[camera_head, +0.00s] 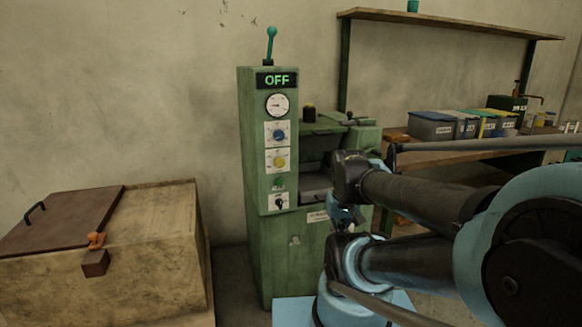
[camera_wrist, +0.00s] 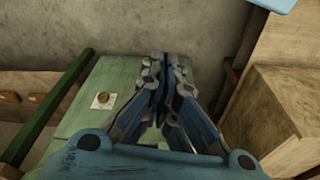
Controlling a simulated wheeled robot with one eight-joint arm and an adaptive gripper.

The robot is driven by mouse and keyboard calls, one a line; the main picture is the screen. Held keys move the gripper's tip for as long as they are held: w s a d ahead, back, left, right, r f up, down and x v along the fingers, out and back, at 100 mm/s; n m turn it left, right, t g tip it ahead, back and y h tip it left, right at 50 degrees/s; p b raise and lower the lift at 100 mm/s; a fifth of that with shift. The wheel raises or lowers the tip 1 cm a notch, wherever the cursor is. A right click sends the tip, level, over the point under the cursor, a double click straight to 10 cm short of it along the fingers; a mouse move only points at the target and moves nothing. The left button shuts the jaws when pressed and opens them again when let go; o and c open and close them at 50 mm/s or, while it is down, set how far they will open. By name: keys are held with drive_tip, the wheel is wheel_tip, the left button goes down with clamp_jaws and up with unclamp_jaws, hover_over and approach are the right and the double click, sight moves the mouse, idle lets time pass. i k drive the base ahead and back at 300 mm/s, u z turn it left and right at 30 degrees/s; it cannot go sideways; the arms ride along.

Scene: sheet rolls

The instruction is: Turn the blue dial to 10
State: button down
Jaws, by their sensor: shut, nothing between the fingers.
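The blue dial (camera_head: 279,134) sits on a white plate on the front of the green machine (camera_head: 262,240), above a yellow dial (camera_head: 279,162). Its scale is too small to read. In the wrist view my gripper (camera_wrist: 165,62) is shut and empty, its fingertips together. A green surface (camera_wrist: 108,72) lies beyond and to the left of the fingers there. The blue dial does not show in the wrist view. In the head view the gripper (camera_head: 343,214) is small and dark, to the right of and lower than the dial, apart from it.
The machine's display (camera_head: 277,80) reads OFF, with a gauge below and a teal lever (camera_head: 270,44) on top. A wooden box (camera_head: 150,260) with a lid and latch stands at left. A workbench (camera_head: 450,146) with several bins stands at right.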

sight(278, 135)
drive_tip(key=z, duration=0.8)
drive_tip(key=k, duration=2)
drive_tip(key=u, duration=0.7)
drive_tip(key=i, duration=1.05)
drive_tip(key=z, duration=0.05)
